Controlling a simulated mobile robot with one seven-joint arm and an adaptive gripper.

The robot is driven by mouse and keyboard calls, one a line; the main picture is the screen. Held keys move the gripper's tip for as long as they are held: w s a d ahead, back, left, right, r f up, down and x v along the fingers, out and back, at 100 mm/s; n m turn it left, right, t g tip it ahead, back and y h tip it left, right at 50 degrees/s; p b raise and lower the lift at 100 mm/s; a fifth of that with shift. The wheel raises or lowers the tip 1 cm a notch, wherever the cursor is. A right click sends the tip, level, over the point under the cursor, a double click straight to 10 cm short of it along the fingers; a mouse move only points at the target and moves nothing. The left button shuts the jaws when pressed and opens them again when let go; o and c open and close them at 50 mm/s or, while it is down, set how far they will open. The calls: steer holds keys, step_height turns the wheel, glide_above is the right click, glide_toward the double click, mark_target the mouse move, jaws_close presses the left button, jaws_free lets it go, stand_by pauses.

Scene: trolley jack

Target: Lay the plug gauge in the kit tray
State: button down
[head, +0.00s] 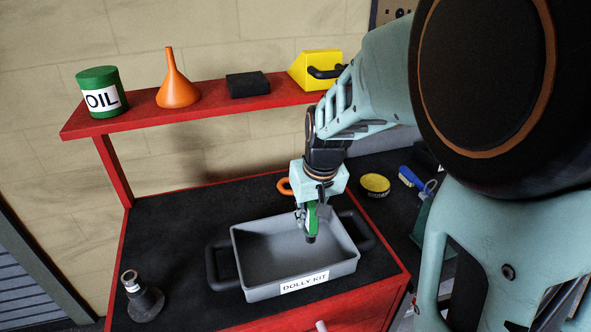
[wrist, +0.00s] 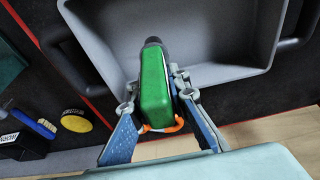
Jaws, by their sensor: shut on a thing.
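The plug gauge (head: 311,221) has a green body and a dark cylindrical end. My gripper (head: 308,212) is shut on its green body and holds it dark end down, over the inside of the kit tray. The kit tray (head: 262,289) is grey, empty, with black side handles and a "DOLLY KIT" label. In the wrist view the plug gauge (wrist: 157,88) sits between both fingers, its dark end over the tray's grey floor (wrist: 225,35). An orange loop (wrist: 160,128) shows at its near end. Whether the dark end touches the tray is unclear.
The tray stands on a black-topped red cart (head: 185,225). A dark flanged part (head: 145,300) stands at the front left. A yellow round tin (head: 375,184) and a blue brush (head: 411,177) lie at right. A red shelf (head: 200,115) behind carries an oil can, funnel, black block and yellow box.

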steer(key=f, duration=0.2)
steer(key=a+f, duration=0.1)
steer(key=f, duration=0.1)
steer(key=shift+a+f, duration=0.2)
steer(key=shift+w+f, duration=0.1)
steer(key=shift+f, duration=0.05)
steer(key=shift+f, duration=0.2)
steer(key=c, duration=1.8)
jaws_free()
steer(key=shift+c, duration=0.2)
steer(key=shift+r, duration=0.15)
